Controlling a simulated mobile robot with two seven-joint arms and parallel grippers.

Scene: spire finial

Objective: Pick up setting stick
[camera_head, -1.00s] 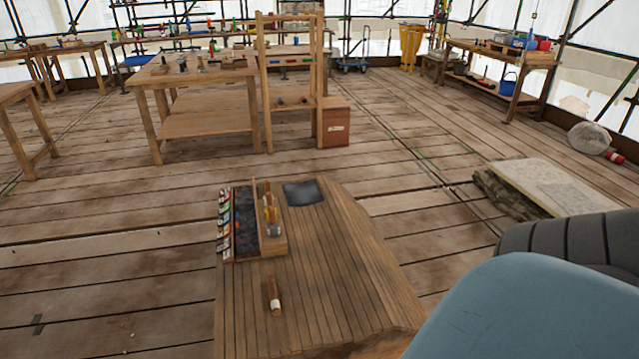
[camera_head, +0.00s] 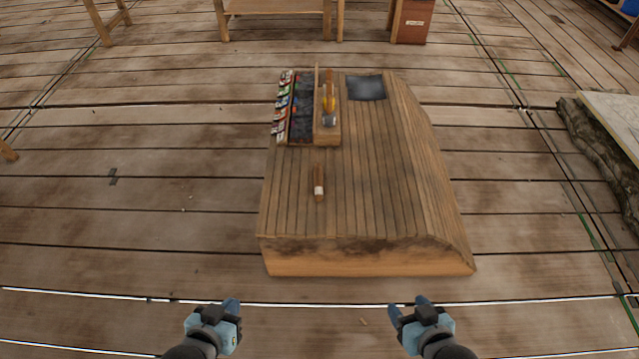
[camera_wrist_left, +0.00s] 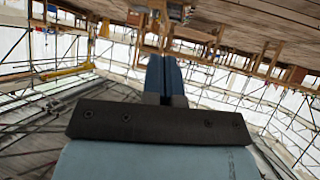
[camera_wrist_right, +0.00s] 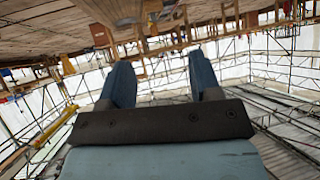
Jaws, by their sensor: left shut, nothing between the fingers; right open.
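A short brown stick with a pale end band (camera_head: 319,183), which looks like the setting stick, lies alone on the plank-topped wooden block (camera_head: 380,190) in the head view. My left gripper (camera_head: 231,304) is shut and empty, in front of the block at the lower left. Its closed blue fingers show in the left wrist view (camera_wrist_left: 164,78). My right gripper (camera_head: 407,304) is open and empty, in front of the block to the right. Its two parted fingers show in the right wrist view (camera_wrist_right: 160,82). Both grippers are well apart from the stick.
Behind the stick, a wooden holder (camera_head: 327,138) carries a yellow-and-grey tool, beside a dark tray with colourful clips (camera_head: 282,112). A dark square sheet (camera_head: 366,88) lies at the block's back. A pale slab (camera_head: 617,118) stands at right. The block's front half is otherwise clear.

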